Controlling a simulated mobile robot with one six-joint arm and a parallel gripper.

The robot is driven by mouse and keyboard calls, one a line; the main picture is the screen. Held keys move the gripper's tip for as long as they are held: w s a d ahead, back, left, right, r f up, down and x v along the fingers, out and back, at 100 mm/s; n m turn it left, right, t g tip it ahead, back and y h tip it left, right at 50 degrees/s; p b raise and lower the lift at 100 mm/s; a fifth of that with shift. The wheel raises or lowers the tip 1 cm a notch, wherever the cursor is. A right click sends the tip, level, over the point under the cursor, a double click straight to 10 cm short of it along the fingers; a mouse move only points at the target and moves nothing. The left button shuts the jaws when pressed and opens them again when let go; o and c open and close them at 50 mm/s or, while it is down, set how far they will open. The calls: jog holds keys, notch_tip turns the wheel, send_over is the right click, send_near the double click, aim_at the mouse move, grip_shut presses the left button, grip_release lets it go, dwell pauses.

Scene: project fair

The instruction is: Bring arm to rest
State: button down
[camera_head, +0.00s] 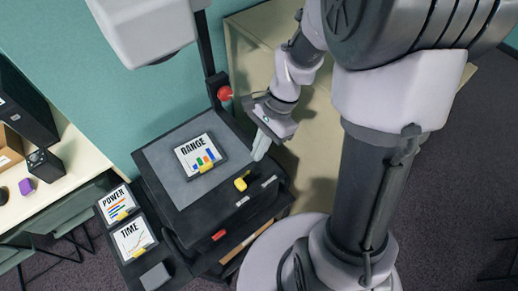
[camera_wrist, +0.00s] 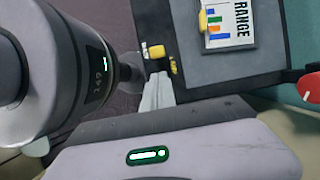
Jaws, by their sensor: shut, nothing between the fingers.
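My gripper (camera_head: 262,147) hangs beside the right edge of the dark cart top, its pale fingers together and empty. In the wrist view the shut fingers (camera_wrist: 157,93) point at the cart's edge. My arm is bent, with the wrist above the gap between the cart and the beige panel. I cannot tell whether the fingertips touch the cart.
The cart (camera_head: 165,190) holds a RANGE card (camera_head: 200,155) and a yellow block (camera_head: 241,182). POWER (camera_head: 117,204) and TIME (camera_head: 133,239) cards sit lower left. A red knob (camera_head: 225,93) is behind my gripper. A beige panel (camera_head: 320,130) stands right. A desk (camera_head: 60,190) is at left.

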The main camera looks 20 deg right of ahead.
jog(key=s+a+f+n+t+h+b, duration=0.2)
jog(key=s+f+n+t+b, duration=0.5)
jog(key=b, duration=1.7)
jog(key=s+a+n, duration=0.1)
jog(key=s+n, duration=0.1)
jog(key=n, duration=0.1)
jog(key=c, duration=2.2)
grip_release()
jog(key=shift+a, duration=0.1)
